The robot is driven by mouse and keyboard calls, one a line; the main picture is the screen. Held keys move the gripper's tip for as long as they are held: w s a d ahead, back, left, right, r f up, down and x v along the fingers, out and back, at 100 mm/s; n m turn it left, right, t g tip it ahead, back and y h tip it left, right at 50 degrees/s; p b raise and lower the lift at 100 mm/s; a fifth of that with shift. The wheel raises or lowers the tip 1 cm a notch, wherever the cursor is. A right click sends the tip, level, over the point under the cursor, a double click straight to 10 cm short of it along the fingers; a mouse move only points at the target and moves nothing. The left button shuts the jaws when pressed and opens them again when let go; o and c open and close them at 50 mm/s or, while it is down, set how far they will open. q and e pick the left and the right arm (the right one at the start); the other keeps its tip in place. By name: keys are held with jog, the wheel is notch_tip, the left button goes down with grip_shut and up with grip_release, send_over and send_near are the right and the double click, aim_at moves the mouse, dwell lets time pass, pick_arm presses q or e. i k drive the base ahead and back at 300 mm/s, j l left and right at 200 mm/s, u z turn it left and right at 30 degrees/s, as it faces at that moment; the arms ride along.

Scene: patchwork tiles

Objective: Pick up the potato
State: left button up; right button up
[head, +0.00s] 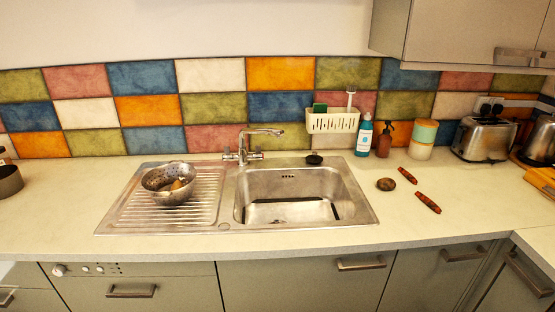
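A small, dark brown, roundish object that looks like a potato (386,184) lies on the counter just right of the sink. A metal colander (157,188) stands on the drainboard left of the sink. It holds something yellow-brown (177,185), partly hidden by the bowl's wall; I cannot tell whether that is a potato too. Neither of my grippers is in the head view.
Two reddish-brown patterned items (428,202) (407,175) lie right of the roundish object. The sink (290,228) is set into the counter, with a tap (243,148) behind. The front counter strip is clear.

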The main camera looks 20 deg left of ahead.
aim_at(386, 184)
jog(key=i+u, duration=0.35)
jog(key=i, duration=0.2)
jog(key=i+l+u, duration=0.3)
jog(key=i, duration=0.25)
